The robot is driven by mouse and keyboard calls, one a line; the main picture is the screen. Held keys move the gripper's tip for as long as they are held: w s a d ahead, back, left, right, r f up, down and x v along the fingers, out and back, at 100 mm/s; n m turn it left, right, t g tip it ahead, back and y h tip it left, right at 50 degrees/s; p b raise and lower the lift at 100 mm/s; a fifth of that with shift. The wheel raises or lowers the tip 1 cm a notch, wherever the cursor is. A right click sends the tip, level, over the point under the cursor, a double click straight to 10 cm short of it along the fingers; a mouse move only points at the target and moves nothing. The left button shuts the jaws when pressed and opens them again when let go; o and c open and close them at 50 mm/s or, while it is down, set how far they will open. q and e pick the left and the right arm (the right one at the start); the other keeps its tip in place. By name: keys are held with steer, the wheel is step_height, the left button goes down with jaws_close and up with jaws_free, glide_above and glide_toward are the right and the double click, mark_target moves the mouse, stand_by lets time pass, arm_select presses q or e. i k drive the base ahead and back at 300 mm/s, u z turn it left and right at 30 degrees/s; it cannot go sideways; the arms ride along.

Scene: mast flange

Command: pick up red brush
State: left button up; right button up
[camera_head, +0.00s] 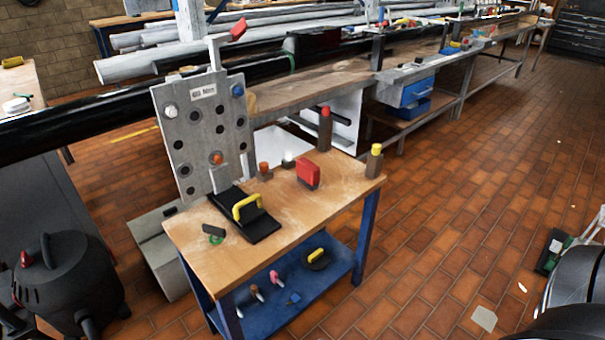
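A red, block-shaped thing (308,172) stands on the wooden top of the small blue-legged table (235,260), right of the middle. It may be the red brush, but its bristles cannot be made out. A dark upright piece with a red top (325,128) stands behind it at the table's back edge. Nothing touches the red block-shaped thing. Neither of my grippers shows in the head view.
Left of the red thing are a black plate with a yellow handle (247,208) and an upright grey holed panel (200,135). A yellow-topped piece (374,160) stands at the right corner. A black canister (65,285) is at lower left. Tiled floor at right is mostly clear.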

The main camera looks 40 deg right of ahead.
mark_target(308, 173)
steer(key=k, duration=0.35)
steer(key=z, duration=1.5)
steer(key=i, duration=1.1)
steer(key=u, duration=0.8)
steer(key=i, duration=0.6)
steer(key=u, duration=0.7)
